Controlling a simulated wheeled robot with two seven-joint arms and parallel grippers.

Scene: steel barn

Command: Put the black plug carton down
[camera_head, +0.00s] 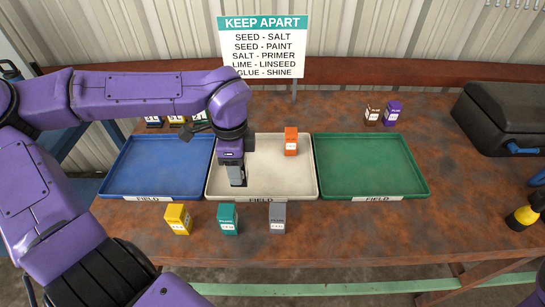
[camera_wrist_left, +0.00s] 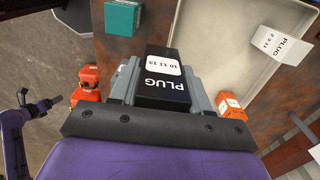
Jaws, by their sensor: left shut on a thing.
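The black plug carton (camera_wrist_left: 163,78) is gripped between the grey fingers of my left gripper in the left wrist view, its white label facing the camera. In the head view my left gripper (camera_head: 237,177) points down over the left part of the beige tray (camera_head: 262,189), and I cannot make out the carton there. I cannot tell whether the carton touches anything below. An orange carton (camera_head: 291,141) stands in the beige tray towards the back. A white plug carton (camera_wrist_left: 282,44) shows in the tray in the left wrist view.
A blue tray (camera_head: 158,167) and a green tray (camera_head: 371,167) flank the beige one. Yellow (camera_head: 178,219), teal (camera_head: 228,219) and grey (camera_head: 278,217) cartons stand in front. Brown (camera_head: 373,116) and purple (camera_head: 392,113) cartons stand behind. A sign (camera_head: 264,47) lists pairs to keep apart.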

